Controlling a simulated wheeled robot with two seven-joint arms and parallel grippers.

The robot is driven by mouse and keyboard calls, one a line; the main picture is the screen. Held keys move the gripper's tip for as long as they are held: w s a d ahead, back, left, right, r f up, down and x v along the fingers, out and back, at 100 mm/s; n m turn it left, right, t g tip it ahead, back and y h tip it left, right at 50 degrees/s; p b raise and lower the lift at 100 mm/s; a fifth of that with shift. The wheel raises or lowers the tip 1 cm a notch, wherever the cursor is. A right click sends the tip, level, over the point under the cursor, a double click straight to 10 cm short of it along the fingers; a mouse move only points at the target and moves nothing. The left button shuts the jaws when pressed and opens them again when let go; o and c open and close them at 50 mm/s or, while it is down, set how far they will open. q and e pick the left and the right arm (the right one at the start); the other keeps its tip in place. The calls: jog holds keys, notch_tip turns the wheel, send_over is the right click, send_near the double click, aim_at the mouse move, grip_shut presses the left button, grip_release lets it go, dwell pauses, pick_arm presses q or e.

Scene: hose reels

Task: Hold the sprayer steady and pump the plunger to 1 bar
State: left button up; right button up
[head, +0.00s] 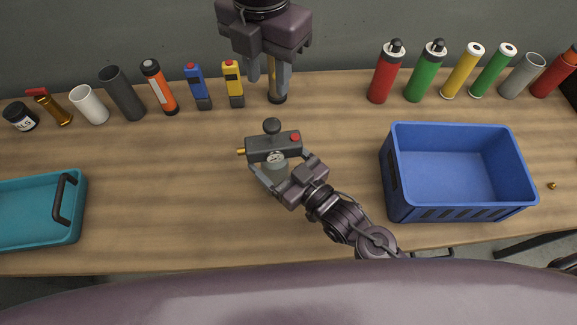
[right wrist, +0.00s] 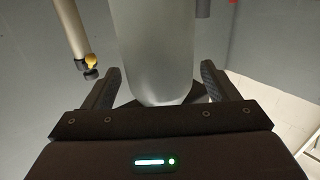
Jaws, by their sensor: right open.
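The sprayer (head: 268,150) stands near the middle of the bench. It has a dark head, a round black plunger knob (head: 272,126) on top, a pressure gauge (head: 276,158), a red button and a brass nozzle pointing left. The gauge reading is too small to tell. My right gripper (head: 288,170) reaches in from the front, its open fingers either side of the grey tank. The right wrist view shows the tank (right wrist: 155,50) between the fingers (right wrist: 160,88), with gaps beside it. My left gripper (head: 265,72) hangs behind the sprayer, fingers down, apart and seemingly empty.
A blue crate (head: 460,213) stands right of the sprayer and a teal tray (head: 40,244) lies at the left. Bottles and tools line the back, including a yellow device (head: 233,84) and a red bottle (head: 386,73). The bench left of the sprayer is clear.

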jog(key=shift+w+a, duration=0.3)
jog(key=shift+c, duration=0.3)
jog(key=c, duration=1.3)
pick_arm(q)
grip_shut()
dwell(0.8)
